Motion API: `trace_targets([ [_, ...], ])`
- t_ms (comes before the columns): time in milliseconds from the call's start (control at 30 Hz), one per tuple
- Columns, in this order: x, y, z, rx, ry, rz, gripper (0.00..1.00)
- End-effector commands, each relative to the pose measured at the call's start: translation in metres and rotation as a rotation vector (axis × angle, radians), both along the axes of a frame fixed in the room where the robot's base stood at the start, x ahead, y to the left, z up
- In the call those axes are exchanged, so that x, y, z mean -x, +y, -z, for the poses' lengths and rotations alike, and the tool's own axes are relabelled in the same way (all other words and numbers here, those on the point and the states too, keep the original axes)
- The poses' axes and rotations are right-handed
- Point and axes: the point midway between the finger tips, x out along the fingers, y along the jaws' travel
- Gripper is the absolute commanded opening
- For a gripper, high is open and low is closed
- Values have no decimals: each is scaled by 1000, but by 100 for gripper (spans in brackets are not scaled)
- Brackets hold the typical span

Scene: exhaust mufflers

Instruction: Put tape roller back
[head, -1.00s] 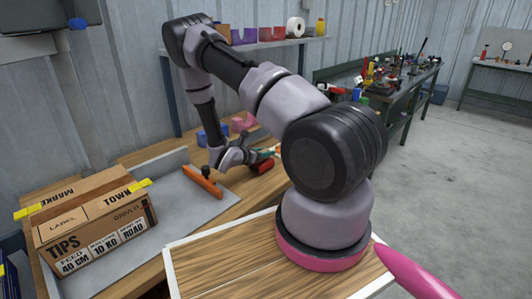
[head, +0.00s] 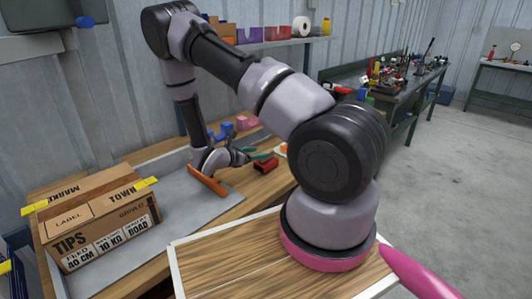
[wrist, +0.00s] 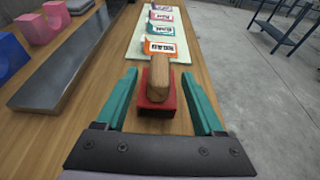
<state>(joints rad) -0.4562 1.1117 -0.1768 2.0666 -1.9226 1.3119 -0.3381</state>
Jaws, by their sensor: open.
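A red block with a wooden handle, which may be the tape roller (wrist: 157,88), lies on the wooden bench just ahead of my gripper (wrist: 158,76) in the wrist view. My gripper's teal fingers are open, one on each side of it, with gaps between. In the head view the red piece (head: 266,165) shows beside my gripper (head: 258,155), low over the bench. Whether the fingers touch it cannot be told.
Beyond it lies a pale strip (wrist: 140,45) with several coloured, labelled holders (wrist: 160,48). Pink and blue blocks (wrist: 35,28) stand at left by a grey metal plate (wrist: 60,75).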

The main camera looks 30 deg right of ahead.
Motion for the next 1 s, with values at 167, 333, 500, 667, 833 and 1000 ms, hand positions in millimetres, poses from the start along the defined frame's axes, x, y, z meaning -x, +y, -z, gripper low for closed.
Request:
trace_targets([
  [167,9,25,-8,0,-1,-2,70],
  [333,12,34,-11,0,0,-1,70],
  [500,14,33,-19,-16,-19,27,70],
  [667,23,25,-66,-121,-133,193,70],
  [833,51,18,-133,-314,-321,470,70],
  [1000,85,19,-191,-525,-508,740,70],
])
